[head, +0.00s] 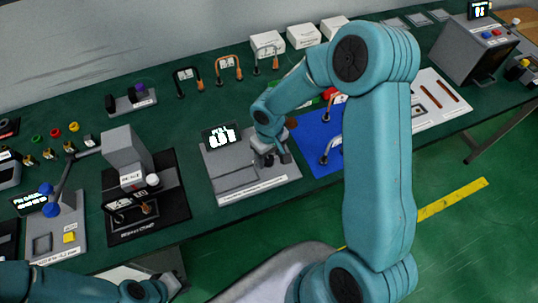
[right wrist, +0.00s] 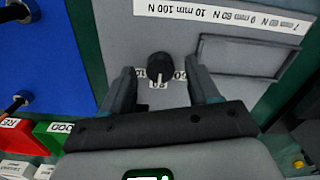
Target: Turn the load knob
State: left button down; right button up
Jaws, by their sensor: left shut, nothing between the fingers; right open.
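The load knob (right wrist: 160,66) is a small black round knob with a pale pointer line, on a grey panel (right wrist: 225,25). Printed numbers beside it are partly covered. My right gripper (right wrist: 161,72) is open, with one finger on each side of the knob and a visible gap to each. In the head view my right gripper (head: 272,158) is over the right part of the grey station (head: 228,182) with the lit display. The knob is hidden or too small to tell there. My left gripper (head: 165,288) is shut and empty at the bottom left, away from the station.
A blue mat (head: 312,130) with a handled tool lies just right of the station. A black press stand (head: 150,215) stands to its left. Red and green label blocks (right wrist: 60,135) show at the left in the right wrist view. Green table is bare before the stations.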

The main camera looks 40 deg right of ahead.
jog(key=shift+w+f, duration=0.25)
jog(key=shift+f, duration=0.75)
jog(key=shift+s+r, duration=0.1)
jog(key=shift+s, duration=0.1)
jog(key=shift+w, duration=0.15)
jog(key=c, duration=1)
jog(key=shift+f+b, duration=0.2)
jog(key=shift+b, duration=0.35)
jog(key=shift+c, duration=0.2)
jog(key=m+b, duration=0.7)
jog(key=b, duration=0.3)
jog(key=shift+w+f, duration=0.1)
jog(key=m+b, duration=0.3)
jog(key=shift+r+m+b, duration=0.3)
jog(key=shift+m+b, duration=0.25)
jog(key=shift+m, duration=0.35)
